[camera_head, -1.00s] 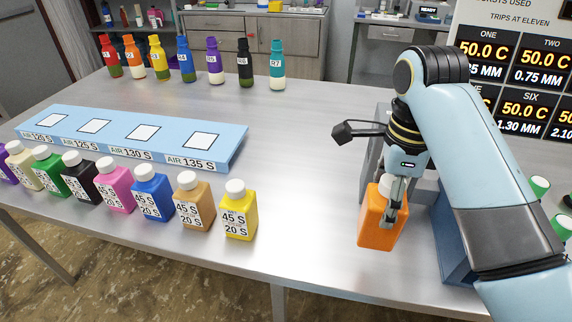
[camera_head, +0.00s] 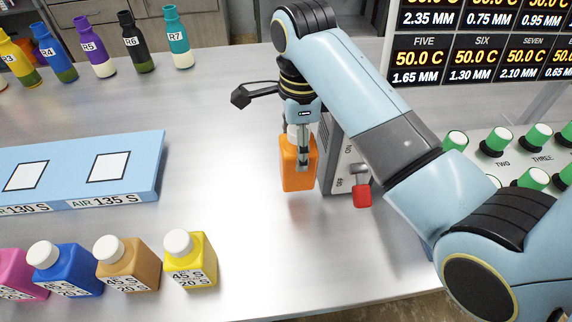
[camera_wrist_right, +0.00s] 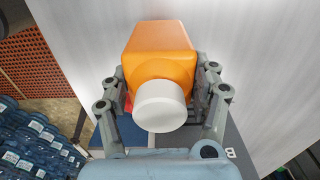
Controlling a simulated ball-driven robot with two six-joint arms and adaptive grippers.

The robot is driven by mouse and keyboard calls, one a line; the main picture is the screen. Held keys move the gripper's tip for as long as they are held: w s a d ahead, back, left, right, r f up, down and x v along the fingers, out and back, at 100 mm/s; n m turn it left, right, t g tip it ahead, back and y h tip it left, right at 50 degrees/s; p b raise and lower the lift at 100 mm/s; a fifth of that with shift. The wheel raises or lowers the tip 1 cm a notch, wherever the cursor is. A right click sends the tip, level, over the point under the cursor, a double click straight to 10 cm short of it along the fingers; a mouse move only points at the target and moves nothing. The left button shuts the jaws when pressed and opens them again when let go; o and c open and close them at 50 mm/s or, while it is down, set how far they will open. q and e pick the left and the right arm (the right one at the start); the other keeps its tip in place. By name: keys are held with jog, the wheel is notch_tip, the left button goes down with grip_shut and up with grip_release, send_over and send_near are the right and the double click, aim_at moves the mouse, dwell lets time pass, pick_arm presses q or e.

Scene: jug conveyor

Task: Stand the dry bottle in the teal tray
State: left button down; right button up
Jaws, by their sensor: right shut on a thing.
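An orange square bottle (camera_head: 297,176) with a white cap is in my right gripper (camera_head: 299,160), upright, left of a grey machine. In the right wrist view the orange bottle (camera_wrist_right: 160,48) and its white cap (camera_wrist_right: 159,106) sit between the two fingers of the right gripper (camera_wrist_right: 161,85). I cannot tell whether its base touches the table. No teal tray is in view. My left gripper is not in view. Which bottle is the dry one cannot be told from any label facing me.
The grey machine (camera_head: 342,150) with an ON/OFF panel and red lever knob (camera_head: 361,197) stands close right of the bottle. A light blue board (camera_head: 75,165) with marked squares lies left. Square bottles, including a yellow one (camera_head: 190,262), line the front; round bottles (camera_head: 178,40) stand behind. The table (camera_head: 225,120) between is clear.

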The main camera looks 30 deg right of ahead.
jog(key=shift+w+f+p, duration=0.1)
jog(key=shift+f+p, duration=0.2)
jog(key=shift+f, duration=2.75)
jog(key=o, duration=1.3)
jog(key=shift+f, duration=0.1)
